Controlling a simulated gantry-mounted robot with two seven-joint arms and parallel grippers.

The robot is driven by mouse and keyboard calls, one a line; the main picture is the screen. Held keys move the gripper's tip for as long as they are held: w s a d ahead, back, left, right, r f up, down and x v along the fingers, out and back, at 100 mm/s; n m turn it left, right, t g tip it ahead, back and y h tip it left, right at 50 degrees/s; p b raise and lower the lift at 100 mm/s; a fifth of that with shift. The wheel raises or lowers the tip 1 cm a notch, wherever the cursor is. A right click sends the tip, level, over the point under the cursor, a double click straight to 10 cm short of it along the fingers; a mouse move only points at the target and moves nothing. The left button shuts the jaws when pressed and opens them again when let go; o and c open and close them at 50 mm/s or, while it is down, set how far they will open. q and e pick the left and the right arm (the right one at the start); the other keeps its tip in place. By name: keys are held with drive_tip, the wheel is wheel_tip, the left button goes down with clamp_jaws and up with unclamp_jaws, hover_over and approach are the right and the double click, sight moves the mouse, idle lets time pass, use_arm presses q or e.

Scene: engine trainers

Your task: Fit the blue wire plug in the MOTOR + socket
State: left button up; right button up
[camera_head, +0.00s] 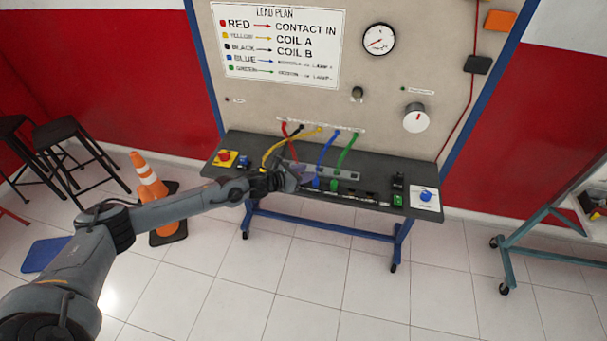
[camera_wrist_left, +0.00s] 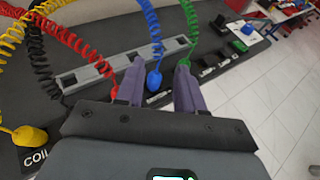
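The blue wire plug (camera_head: 316,182) stands at the front of the dark bench shelf, with its coiled blue wire rising to the panel. In the left wrist view the blue plug (camera_wrist_left: 154,80) shows beyond and between my purple fingertips, nearer the left one, with no finger closed on it. My left gripper (camera_head: 297,176) is open; its spread fingers (camera_wrist_left: 160,85) also show in the left wrist view. The green plug (camera_wrist_left: 184,64) is close to the right fingertip. I cannot read a MOTOR + label in either view. My right gripper is not in view.
A grey rail (camera_wrist_left: 100,67) with square holes runs behind the plugs. Red (camera_wrist_left: 114,92) and yellow (camera_wrist_left: 28,135) plugs stand left, the yellow by a COIL label. Coiled wires hang close around the gripper. Dark blocks (camera_head: 398,190) and a blue knob (camera_head: 426,194) stand right.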

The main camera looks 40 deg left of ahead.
use_arm(q)
drive_tip(key=o, duration=0.5)
drive_tip(key=shift+o, duration=0.2)
drive_tip(key=shift+s, duration=0.15)
